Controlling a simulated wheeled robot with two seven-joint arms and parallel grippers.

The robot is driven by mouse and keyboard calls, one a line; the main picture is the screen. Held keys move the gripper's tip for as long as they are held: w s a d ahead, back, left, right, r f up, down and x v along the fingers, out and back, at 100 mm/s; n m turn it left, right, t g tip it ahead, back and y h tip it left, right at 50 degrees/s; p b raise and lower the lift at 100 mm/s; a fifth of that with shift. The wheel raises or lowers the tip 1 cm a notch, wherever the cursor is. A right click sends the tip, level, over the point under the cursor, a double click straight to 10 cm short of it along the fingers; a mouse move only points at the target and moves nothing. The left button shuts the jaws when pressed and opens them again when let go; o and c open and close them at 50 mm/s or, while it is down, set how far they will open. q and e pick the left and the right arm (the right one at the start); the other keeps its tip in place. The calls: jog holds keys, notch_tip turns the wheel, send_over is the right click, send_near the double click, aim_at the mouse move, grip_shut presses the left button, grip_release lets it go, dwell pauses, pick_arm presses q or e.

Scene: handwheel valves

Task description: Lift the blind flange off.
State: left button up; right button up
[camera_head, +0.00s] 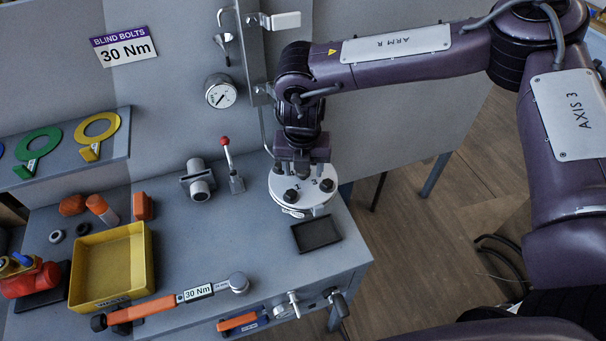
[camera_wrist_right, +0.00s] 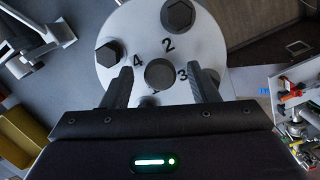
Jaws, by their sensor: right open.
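The blind flange (camera_head: 314,197) is a pale round disc on top of a fitting near the right end of the bench. Dark bolts show on it, and its face carries printed numbers. My right gripper (camera_head: 303,160) is directly above it, pointing down. In the right wrist view, the flange (camera_wrist_right: 140,30) fills the top middle, with a round dark knob (camera_wrist_right: 160,75) at its centre. My right gripper's open fingers (camera_wrist_right: 162,88) stand on either side of the knob, with gaps visible. Two hex bolt heads (camera_wrist_right: 178,15) show there. My left gripper is not in view.
A black tray (camera_head: 316,233) lies in front of the flange. A red-tipped lever (camera_head: 230,165) and a grey pipe fitting (camera_head: 198,180) stand to its left. A yellow bin (camera_head: 148,265) and an orange torque wrench (camera_head: 150,308) lie on the bench. A pressure gauge (camera_head: 220,91) is on the back panel.

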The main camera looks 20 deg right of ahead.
jog(key=shift+c, duration=0.3)
grip_shut()
jog(key=shift+r, duration=0.1)
jog(key=shift+w+r, duration=0.15)
jog(key=shift+r, duration=0.3)
notch_tip(320, 180, up, 19)
jog(key=b, duration=0.1)
dwell(0.4)
